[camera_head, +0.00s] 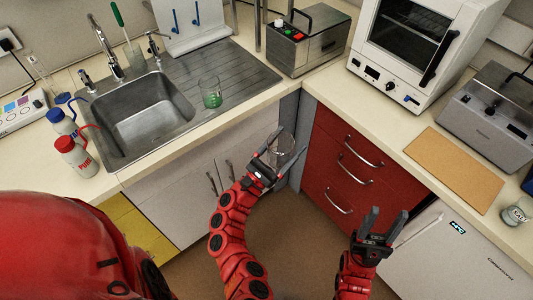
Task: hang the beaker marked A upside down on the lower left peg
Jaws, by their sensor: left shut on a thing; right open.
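A clear glass beaker (284,150) is held in my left gripper (272,159), which is shut on it in front of the counter's inner corner. No letter can be read on it, and which way its mouth faces is hard to tell. My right gripper (380,226) is open and empty, low in front of the red drawers. The white peg board (190,38) stands behind the sink. Two blue pegs show on it, the left one (177,21) and the right one (196,14); the board's top is cut off by the picture edge.
A beaker with green liquid (210,92) stands on the drainboard (237,78), right of the sink (150,115). A tall faucet (108,50) rises behind the sink. A steel bath (308,42) stands right of the board. Another beaker (515,213) is at the far right.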

